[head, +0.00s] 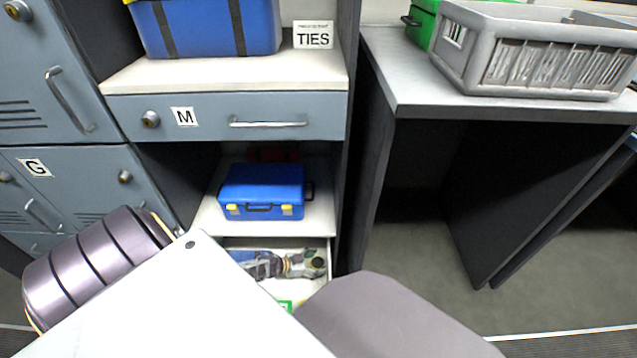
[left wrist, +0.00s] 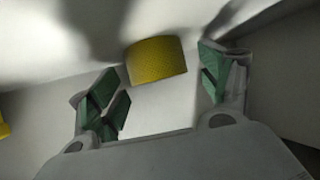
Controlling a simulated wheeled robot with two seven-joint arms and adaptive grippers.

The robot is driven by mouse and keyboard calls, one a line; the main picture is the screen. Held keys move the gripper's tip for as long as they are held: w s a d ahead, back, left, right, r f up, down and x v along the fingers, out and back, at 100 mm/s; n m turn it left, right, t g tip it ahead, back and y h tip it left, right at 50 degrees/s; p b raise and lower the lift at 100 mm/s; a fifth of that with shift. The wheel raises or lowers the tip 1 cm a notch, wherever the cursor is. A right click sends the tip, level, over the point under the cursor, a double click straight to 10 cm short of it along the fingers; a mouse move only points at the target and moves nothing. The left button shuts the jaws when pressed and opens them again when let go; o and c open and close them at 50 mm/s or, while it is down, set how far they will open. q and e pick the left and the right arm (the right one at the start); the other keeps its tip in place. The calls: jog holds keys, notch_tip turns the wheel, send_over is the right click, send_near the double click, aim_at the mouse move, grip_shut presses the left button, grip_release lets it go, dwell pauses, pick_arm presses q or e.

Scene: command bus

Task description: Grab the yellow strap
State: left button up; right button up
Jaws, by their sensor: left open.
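The yellow strap (left wrist: 157,61) shows in the left wrist view as a short, textured yellow roll on a pale surface. My left gripper (left wrist: 162,85) is open, with green pads on both fingers. The strap appears just ahead of the gap between the fingers, and neither finger visibly touches it. I cannot make out the strap or the left fingertips in the head view, where my own white and grey parts cover the foreground. My right gripper is not in view.
An open lower drawer (head: 325,250) holds a grey-blue tool (head: 262,266). A blue toolbox (head: 262,190) sits on the shelf above it. The closed drawer marked M (head: 215,117) is higher. A desk (head: 400,85) with a grey crate (head: 540,75) stands right. Another yellow thing (left wrist: 3,125) shows at the wrist view's left edge.

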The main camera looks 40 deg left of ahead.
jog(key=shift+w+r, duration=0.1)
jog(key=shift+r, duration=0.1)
pick_arm(q)
jog(key=c, duration=1.1)
jog(key=shift+c, duration=0.3)
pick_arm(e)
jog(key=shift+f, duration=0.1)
pick_arm(q)
jog(key=shift+r, duration=0.25)
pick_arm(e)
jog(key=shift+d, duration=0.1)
